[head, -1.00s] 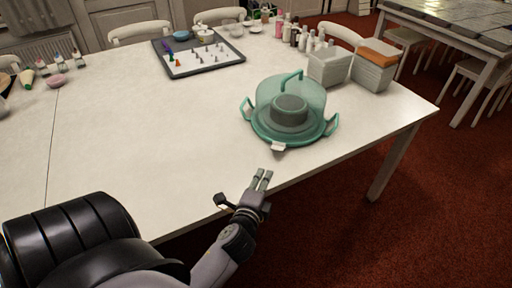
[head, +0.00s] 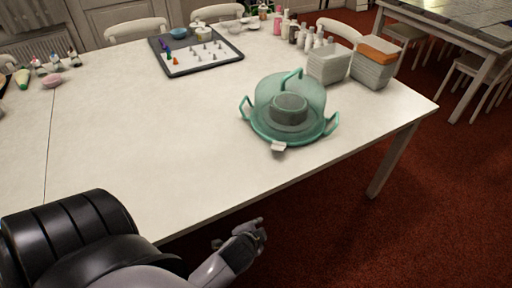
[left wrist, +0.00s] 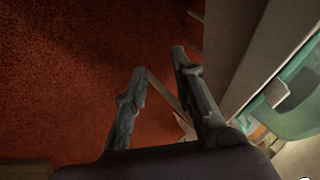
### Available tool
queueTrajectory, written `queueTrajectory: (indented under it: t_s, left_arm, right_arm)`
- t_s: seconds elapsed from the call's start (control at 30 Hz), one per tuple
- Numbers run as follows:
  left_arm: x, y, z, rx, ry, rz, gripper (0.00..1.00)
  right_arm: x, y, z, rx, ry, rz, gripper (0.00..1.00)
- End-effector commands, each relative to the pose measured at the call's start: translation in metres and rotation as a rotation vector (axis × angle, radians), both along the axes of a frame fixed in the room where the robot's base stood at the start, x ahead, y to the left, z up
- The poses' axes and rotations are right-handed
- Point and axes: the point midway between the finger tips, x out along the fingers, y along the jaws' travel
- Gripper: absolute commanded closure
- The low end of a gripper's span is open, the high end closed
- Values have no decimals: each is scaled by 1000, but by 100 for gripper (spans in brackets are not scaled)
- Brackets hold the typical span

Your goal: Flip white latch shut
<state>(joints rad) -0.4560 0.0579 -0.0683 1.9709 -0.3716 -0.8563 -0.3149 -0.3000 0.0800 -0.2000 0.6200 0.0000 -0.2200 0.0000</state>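The teal cake carrier (head: 268,105), with a clear domed lid, a top handle and side handles, stands on the white table near its front edge. The white latch (head: 278,146) juts outward from its front rim; it also shows in the left wrist view (left wrist: 275,93) at the right. A round grey shape (head: 289,108) shows through the dome. My left gripper (head: 262,232) is below and in front of the table edge, apart from the latch. In the left wrist view its two fingers (left wrist: 159,60) are apart with nothing between them. My right gripper is not in view.
White and orange-topped containers (head: 372,66) stand right behind the carrier, with several bottles beyond. A dark-rimmed tray (head: 208,69) with small pieces lies further back. The table (head: 140,130) is clear left of the carrier. Its front edge lies between my left gripper and the carrier.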

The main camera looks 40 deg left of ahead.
Motion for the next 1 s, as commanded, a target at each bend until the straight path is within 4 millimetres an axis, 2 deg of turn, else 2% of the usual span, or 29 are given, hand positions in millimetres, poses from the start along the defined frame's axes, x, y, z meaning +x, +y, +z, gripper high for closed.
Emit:
queueTrajectory:
  t_s: [0.43,0.53,0.57,0.67,0.77,0.8,0.9,1.0]
  left_arm:
    - [-1,-2,-7,-8,8,-2,76]
    - [-4,-5,-20,-21,23,-4,76]
    - [-6,-7,-28,-30,34,-5,76]
    - [-19,-16,-70,-75,87,-6,76]
    - [-44,-28,-127,-140,161,5,76]
    - [-57,-33,-150,-167,193,11,76]
    - [-95,-42,-202,-232,270,43,76]
    - [-133,-47,-242,-283,336,82,76]
  right_arm:
    - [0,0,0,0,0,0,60]
    - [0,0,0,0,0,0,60]
    - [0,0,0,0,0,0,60]
    - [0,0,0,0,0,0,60]
    - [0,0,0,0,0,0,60]
    - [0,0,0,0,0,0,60]
    - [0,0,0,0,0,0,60]
    - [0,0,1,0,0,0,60]
